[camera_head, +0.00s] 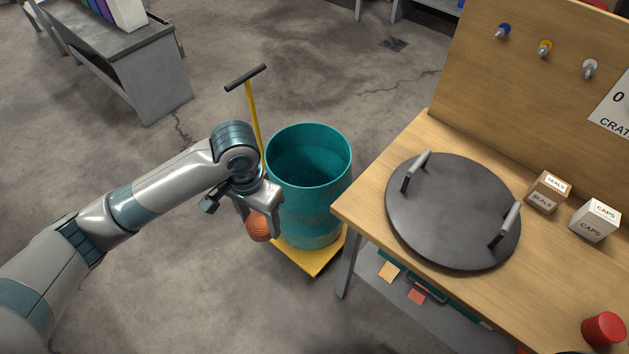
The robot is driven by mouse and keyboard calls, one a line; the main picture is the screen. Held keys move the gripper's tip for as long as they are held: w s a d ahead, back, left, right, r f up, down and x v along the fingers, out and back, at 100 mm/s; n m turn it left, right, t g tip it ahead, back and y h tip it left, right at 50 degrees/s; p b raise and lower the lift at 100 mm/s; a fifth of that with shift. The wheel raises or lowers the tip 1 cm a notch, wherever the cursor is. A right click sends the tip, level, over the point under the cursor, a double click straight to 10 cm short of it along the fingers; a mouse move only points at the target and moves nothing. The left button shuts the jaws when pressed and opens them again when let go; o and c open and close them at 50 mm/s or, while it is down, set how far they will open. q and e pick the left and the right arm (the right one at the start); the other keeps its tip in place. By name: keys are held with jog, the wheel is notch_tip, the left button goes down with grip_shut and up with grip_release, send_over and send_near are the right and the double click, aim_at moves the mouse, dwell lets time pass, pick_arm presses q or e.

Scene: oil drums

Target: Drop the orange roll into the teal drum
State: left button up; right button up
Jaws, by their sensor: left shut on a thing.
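The teal drum (318,205) stands open and upright on a yellow trolley (316,262); its inside looks empty as far as I can see. My left gripper (260,222) points down and is shut on the orange roll (259,229). In the picture, the roll is at the drum's left front side, below the level of the rim. It overlaps the drum's outer wall slightly; I cannot tell if they touch. My right gripper is not in view.
A wooden bench (378,180) stands right of the drum, carrying a dark round lid (450,212) with two handles, two small boxes and a red cylinder (604,329). The trolley's yellow handle (252,112) rises behind the drum. A grey table (130,60) is at the back left.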

pick_arm(q)
jog(key=s+a+f+n, duration=0.1)
jog(key=s+a+n, duration=0.4)
jog(key=a, duration=0.4)
jog(key=shift+s+a+f+n, duration=0.15)
jog(key=shift+s+a+n, duration=0.05)
jog(key=shift+n, duration=0.3)
